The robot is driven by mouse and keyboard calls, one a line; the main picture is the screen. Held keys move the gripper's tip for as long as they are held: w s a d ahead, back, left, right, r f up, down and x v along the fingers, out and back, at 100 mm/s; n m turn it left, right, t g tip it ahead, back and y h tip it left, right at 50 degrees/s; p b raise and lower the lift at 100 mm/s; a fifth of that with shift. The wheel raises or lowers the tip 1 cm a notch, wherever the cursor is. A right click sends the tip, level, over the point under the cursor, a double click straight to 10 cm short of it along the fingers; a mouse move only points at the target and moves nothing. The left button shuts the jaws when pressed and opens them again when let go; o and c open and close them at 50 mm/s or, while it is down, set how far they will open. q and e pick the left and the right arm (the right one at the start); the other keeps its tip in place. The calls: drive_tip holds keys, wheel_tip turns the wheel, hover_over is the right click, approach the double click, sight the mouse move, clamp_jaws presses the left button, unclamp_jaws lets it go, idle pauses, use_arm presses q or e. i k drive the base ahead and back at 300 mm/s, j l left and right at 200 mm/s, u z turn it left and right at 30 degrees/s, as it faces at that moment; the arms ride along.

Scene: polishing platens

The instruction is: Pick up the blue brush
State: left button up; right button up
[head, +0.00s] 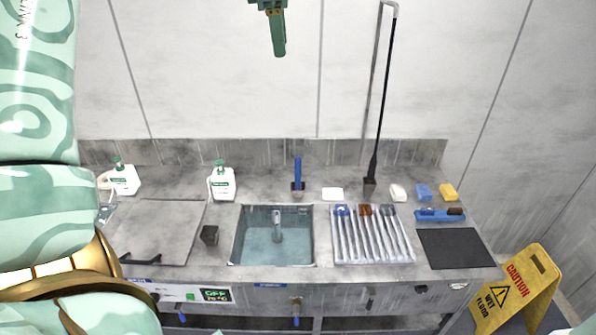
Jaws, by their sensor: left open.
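A blue brush (432,215) with a brown part at its right end lies on the right side of the counter, behind a black mat. Nothing is holding it. My right gripper is not in view.
A sink (238,238) with water is mid-counter. A ribbed rack (402,240) holds a blue and a brown item. Two white bottles (222,182) stand at the back left. Blue (423,192) and yellow (448,192) blocks lie behind the brush. A caution sign (515,290) stands at right.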

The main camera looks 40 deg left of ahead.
sight(297, 160)
drive_tip(key=i+j, duration=0.9)
drive_tip(key=j, duration=0.2)
